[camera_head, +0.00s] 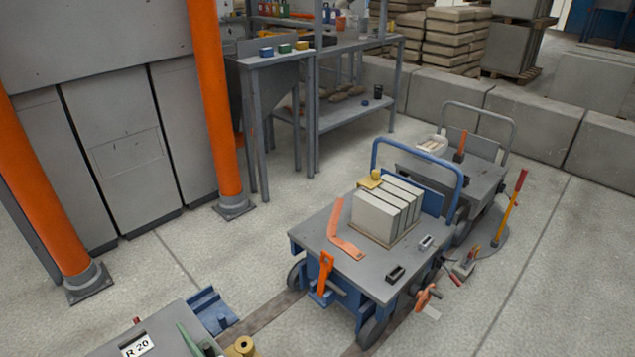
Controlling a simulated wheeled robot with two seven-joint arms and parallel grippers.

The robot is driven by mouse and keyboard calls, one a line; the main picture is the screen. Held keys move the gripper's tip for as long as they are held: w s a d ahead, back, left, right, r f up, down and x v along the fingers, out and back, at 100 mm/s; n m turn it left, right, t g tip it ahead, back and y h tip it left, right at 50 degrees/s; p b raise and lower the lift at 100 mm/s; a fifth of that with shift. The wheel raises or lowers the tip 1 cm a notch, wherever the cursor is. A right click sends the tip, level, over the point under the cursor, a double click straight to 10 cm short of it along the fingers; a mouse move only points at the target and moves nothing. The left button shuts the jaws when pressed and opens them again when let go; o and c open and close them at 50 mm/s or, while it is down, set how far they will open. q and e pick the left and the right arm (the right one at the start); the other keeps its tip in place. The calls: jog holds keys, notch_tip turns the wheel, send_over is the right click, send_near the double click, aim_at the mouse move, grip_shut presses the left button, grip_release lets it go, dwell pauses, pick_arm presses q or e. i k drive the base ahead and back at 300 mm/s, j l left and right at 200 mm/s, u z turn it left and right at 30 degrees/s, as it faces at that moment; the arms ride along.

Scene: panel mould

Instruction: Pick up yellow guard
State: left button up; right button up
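A small yellow piece (370,183) with a rounded knob sits on the near left top edge of a stack of pale grey blocks (378,216). It is the yellow thing that best fits the guard, but it is too small to be sure. The blocks stand on a blue-framed cart (318,245) with a grey top. Another yellow part (242,347), round and with a hole, shows at the bottom edge, partly cut off. Neither of my grippers is in view.
On the cart lie an orange angled strip (343,235) and a dark small box (395,273). An orange tool (324,274) hangs at its front. A second cart (477,178) stands behind. A grey surface marked R 20 (112,350) is at bottom left. Floor left of the cart is clear.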

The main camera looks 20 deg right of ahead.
aim_at(370, 181)
jog(key=z, duration=1.05)
